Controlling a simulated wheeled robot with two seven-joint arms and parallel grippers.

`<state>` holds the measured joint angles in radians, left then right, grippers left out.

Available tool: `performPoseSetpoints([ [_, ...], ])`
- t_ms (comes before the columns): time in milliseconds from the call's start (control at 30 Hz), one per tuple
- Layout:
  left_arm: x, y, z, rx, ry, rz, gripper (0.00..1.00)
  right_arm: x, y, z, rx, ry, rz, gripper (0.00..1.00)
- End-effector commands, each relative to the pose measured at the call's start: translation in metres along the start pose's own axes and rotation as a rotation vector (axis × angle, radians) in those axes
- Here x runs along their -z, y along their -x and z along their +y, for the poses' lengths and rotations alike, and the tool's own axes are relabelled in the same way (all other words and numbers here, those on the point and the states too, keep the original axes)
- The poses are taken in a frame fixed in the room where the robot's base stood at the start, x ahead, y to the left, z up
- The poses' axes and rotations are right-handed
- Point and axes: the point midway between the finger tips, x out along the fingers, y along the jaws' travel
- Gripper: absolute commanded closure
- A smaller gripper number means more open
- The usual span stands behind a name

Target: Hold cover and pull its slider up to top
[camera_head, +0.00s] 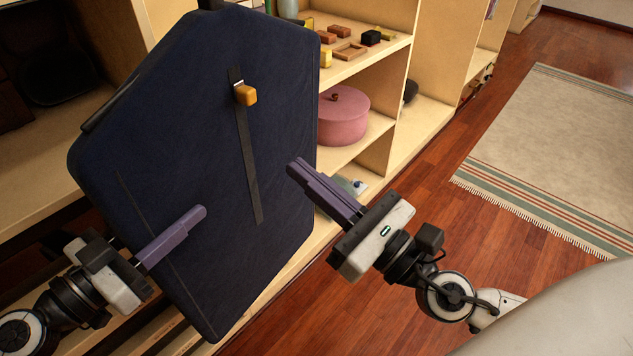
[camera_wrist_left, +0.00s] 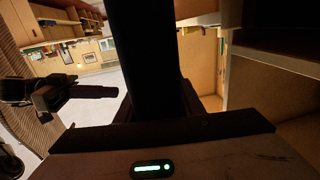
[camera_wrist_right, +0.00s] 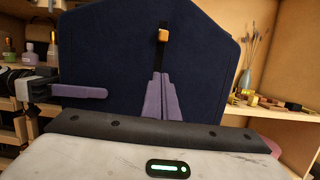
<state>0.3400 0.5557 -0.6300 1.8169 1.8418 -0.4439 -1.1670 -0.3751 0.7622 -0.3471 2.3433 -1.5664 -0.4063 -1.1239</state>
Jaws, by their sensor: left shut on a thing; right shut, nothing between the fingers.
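The dark navy garment cover (camera_head: 205,130) hangs tilted in front of the shelving. A black zipper strip runs down its middle, with an orange slider (camera_head: 246,95) near the strip's upper end; the slider also shows in the right wrist view (camera_wrist_right: 162,35). My left gripper (camera_head: 203,212) is shut on the cover's left lower edge, one purple finger lying across its front. In the left wrist view the cover is a dark slab (camera_wrist_left: 155,60) seen edge-on. My right gripper (camera_head: 296,165) is shut and empty, in front of the cover's right side, below and apart from the slider.
Wooden shelves stand behind the cover, with a pink round box (camera_head: 343,117) and small wooden blocks (camera_head: 350,50) on them. A light rug (camera_head: 550,150) lies on the wooden floor at right.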

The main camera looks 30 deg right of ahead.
Motion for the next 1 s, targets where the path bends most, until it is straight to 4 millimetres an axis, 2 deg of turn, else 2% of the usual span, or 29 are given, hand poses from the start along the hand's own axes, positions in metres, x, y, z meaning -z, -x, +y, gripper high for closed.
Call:
performPoseSetpoints([
  [200,-0.003,0.000,0.001,-0.002,-0.002,-0.006,1.00,0.001,0.016,0.000,-0.001,0.001,0.001,1.00],
  [500,-0.003,0.000,0.001,-0.002,-0.002,-0.005,1.00,0.000,0.018,0.000,-0.001,0.000,-0.001,1.00],
  [533,-0.003,0.000,0.001,-0.002,-0.002,-0.005,0.64,0.000,0.018,0.000,-0.001,0.000,-0.001,1.00],
  [633,-0.002,0.000,0.001,-0.001,-0.001,-0.004,0.47,0.000,0.018,0.000,-0.001,0.000,-0.001,1.00],
  [667,-0.002,0.000,0.001,-0.001,-0.001,-0.004,0.44,0.000,0.018,0.000,-0.001,0.000,-0.001,1.00],
  [1000,-0.001,0.004,0.000,0.000,0.000,-0.001,0.44,0.000,0.018,0.000,-0.001,0.000,-0.001,1.00],
])
